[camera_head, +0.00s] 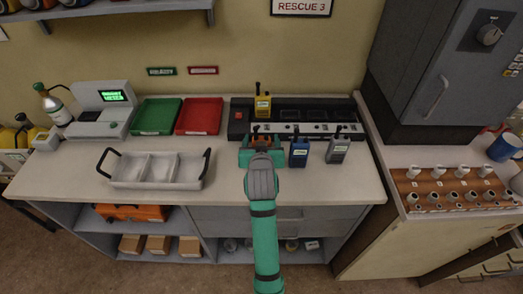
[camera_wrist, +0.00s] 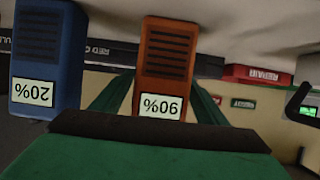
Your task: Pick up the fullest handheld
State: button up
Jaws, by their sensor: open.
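An orange handheld (camera_head: 264,138) stands on the counter, mostly hidden by my gripper (camera_head: 261,153) in the head view. In the wrist view the orange handheld (camera_wrist: 167,55) shows an upside-down label of 90%. My open green fingers lie on either side of it; contact cannot be told. A blue handheld (camera_head: 299,153) stands just to the right; in the wrist view it (camera_wrist: 50,50) is labelled 20%. A grey handheld (camera_head: 338,149) stands farther right. A yellow handheld (camera_head: 263,104) is upright in the charger behind. The grey and yellow labels are too small to read.
The black charger rack (camera_head: 350,128) runs behind the handhelds. A clear divided tray (camera_head: 158,186), a green tray (camera_head: 156,117) and a red tray (camera_head: 200,117) lie left. A scale (camera_head: 102,110) stands farther left. A grey cabinet (camera_head: 430,70) rises at right.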

jog(key=c, duration=1.2)
jog(key=shift+c, duration=0.7)
jog(key=shift+r, duration=0.2)
